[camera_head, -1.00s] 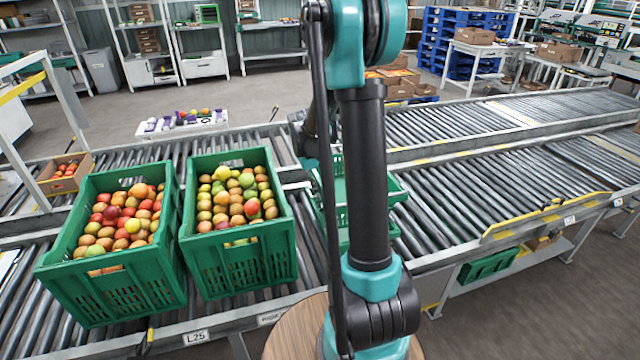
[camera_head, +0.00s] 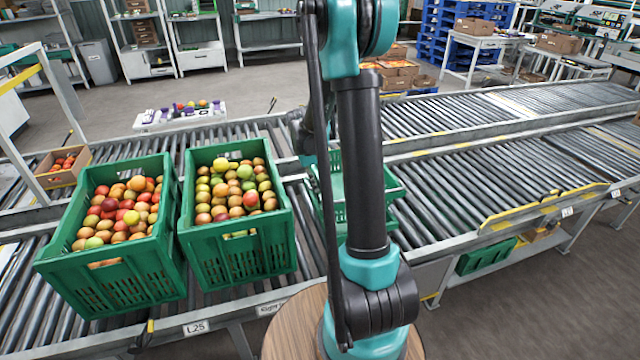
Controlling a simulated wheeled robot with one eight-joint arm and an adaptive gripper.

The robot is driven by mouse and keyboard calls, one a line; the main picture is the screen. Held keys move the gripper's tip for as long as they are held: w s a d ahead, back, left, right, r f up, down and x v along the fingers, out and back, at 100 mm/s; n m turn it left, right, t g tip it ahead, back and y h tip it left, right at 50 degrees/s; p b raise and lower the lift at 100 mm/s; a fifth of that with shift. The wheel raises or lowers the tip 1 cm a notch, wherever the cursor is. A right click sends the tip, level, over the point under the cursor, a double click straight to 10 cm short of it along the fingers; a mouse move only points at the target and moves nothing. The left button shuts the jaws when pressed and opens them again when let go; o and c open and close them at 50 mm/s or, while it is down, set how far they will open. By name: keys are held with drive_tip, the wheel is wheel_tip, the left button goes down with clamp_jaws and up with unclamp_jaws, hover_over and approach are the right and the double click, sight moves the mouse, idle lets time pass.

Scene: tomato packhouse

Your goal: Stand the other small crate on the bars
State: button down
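A small green crate (camera_head: 390,205) stands at the roller conveyor behind my arm. The arm hides its middle, and only parts of its left and right sides show. A thin grey edge or bar shows across its upper right side, but I cannot tell whether it belongs to the crate. Another green crate (camera_head: 486,257) is partly visible low down under the right conveyor. My arm stands upright in front of the view. Its gripper is hidden behind the arm links, so its fingers and any hold are not visible.
Two large green crates full of tomatoes, the left one (camera_head: 110,264) and the right one (camera_head: 237,232), stand on the left rollers (camera_head: 30,290). A cardboard box (camera_head: 62,177) of tomatoes is at far left. The right rollers (camera_head: 470,195) are clear.

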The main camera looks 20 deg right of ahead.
drive_tip(key=shift+f, duration=0.35)
drive_tip(key=c, duration=1.3)
unclamp_jaws()
drive_tip(key=shift+c, duration=0.2)
drive_tip(key=c, duration=0.3)
drive_tip(key=shift+c, duration=0.2)
drive_tip(key=shift+d+v, duration=0.25)
drive_tip(key=shift+v, duration=0.9)
drive_tip(key=shift+d+v, duration=0.25)
drive_tip(key=shift+v, duration=0.85)
drive_tip(key=shift+d+v, duration=0.25)
drive_tip(key=shift+v, duration=0.9)
drive_tip(key=shift+s+r, duration=0.1)
drive_tip(key=shift+r, duration=0.1)
